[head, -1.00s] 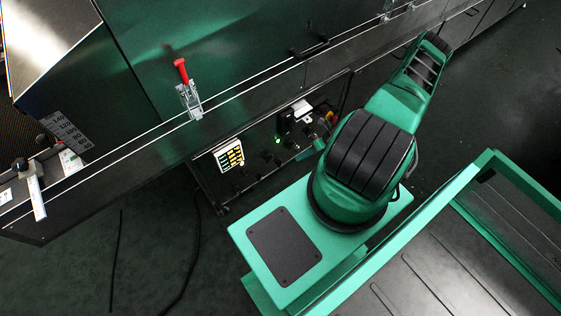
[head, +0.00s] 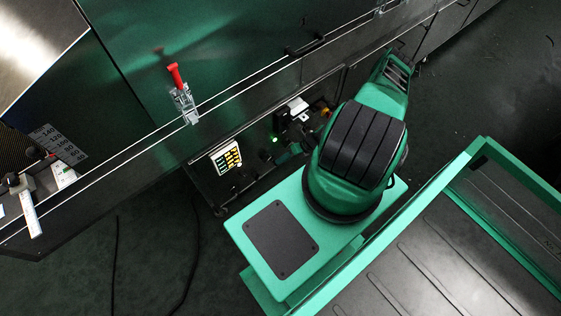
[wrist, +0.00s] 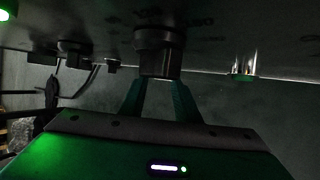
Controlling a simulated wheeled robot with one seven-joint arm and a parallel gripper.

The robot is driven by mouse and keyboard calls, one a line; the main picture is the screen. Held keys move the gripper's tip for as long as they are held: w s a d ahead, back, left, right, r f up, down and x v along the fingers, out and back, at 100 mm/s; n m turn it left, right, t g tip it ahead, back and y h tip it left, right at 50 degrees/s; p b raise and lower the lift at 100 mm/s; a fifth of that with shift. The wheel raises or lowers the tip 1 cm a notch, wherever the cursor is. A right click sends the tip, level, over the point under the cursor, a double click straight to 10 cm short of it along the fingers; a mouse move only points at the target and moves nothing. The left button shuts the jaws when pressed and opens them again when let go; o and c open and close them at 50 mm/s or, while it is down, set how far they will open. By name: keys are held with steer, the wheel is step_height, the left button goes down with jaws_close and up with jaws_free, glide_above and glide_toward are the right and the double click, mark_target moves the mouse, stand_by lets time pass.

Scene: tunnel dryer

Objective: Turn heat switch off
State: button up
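In the wrist view, a black rotary switch (wrist: 158,48) sticks out of the dark control panel (wrist: 215,30). I cannot read its label, so I cannot confirm that it is the heat switch. My gripper (wrist: 160,84) points at this switch. Its two green fingers are apart, with their tips close to the switch's grip, one on each side. Whether they touch it cannot be told.
Another black knob (wrist: 73,47) is left of the switch, and a shiny metal button (wrist: 244,66) is right of it. A red-handled clamp (head: 178,85) is above. Cables lie on the floor.

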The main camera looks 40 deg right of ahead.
steer(key=shift+x, duration=1.15)
steer(key=c, duration=0.7)
steer(key=shift+d, duration=0.15)
steer(key=o, duration=0.7)
steer(key=shift+r, duration=0.1)
